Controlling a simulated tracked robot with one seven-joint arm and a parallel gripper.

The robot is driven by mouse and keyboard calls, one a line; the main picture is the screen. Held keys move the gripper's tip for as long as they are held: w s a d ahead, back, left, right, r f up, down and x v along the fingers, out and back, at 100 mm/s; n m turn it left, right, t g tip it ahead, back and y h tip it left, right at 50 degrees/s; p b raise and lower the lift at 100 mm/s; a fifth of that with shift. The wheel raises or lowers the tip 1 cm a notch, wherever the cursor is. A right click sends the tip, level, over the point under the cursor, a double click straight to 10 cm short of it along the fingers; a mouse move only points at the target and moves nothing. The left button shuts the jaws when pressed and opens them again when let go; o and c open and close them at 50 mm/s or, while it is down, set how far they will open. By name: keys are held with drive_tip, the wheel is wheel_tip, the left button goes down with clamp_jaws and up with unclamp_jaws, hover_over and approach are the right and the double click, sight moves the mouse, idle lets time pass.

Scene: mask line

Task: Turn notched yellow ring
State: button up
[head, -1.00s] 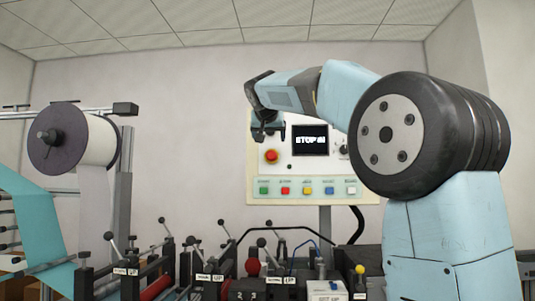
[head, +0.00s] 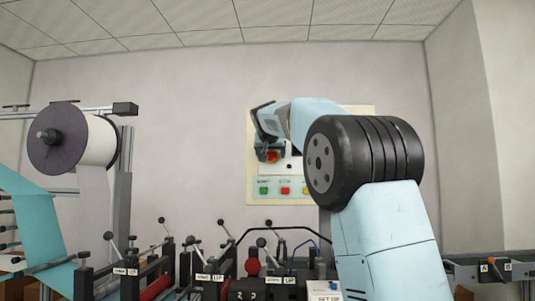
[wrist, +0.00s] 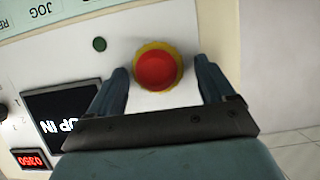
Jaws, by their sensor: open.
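A yellow ring (wrist: 155,45) surrounds the red round button (wrist: 156,71) on the pale control panel (wrist: 55,60). I cannot make out a notch on the ring. In the wrist view my gripper (wrist: 162,66) is open, with one finger on each side of the ring and button. Nothing is held, and I cannot tell whether the fingertips touch the panel. In the head view my gripper (head: 268,152) is in front of the panel, over the red button (head: 272,157), which is partly covered; the ring is barely visible there.
A dark screen (wrist: 65,110) and a small red readout (wrist: 30,159) sit beside the button. A small green round part (wrist: 99,44) is close by. Below the panel stand machine levers and a red ball knob (head: 252,266). A white roll (head: 95,140) is at left.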

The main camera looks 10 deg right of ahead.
drive_tip(key=c, duration=1)
drive_tip(key=shift+a, duration=0.25)
drive_tip(key=shift+c, duration=0.2)
drive_tip(key=shift+d, duration=0.1)
drive_tip(key=shift+s+d+r+m+y, duration=0.1)
drive_tip(key=shift+d+m+y, duration=0.05)
drive_tip(key=shift+m+y, duration=0.2)
drive_tip(key=shift+d+m+t+y, duration=0.25)
drive_tip(key=shift+m+t+y, duration=0.4)
drive_tip(key=shift+m, duration=0.6)
drive_tip(key=shift+s+d+m+t+y, duration=0.15)
drive_tip(key=shift+m+t+y, duration=0.1)
drive_tip(key=shift+m+y, duration=0.65)
drive_tip(key=shift+m, duration=0.3)
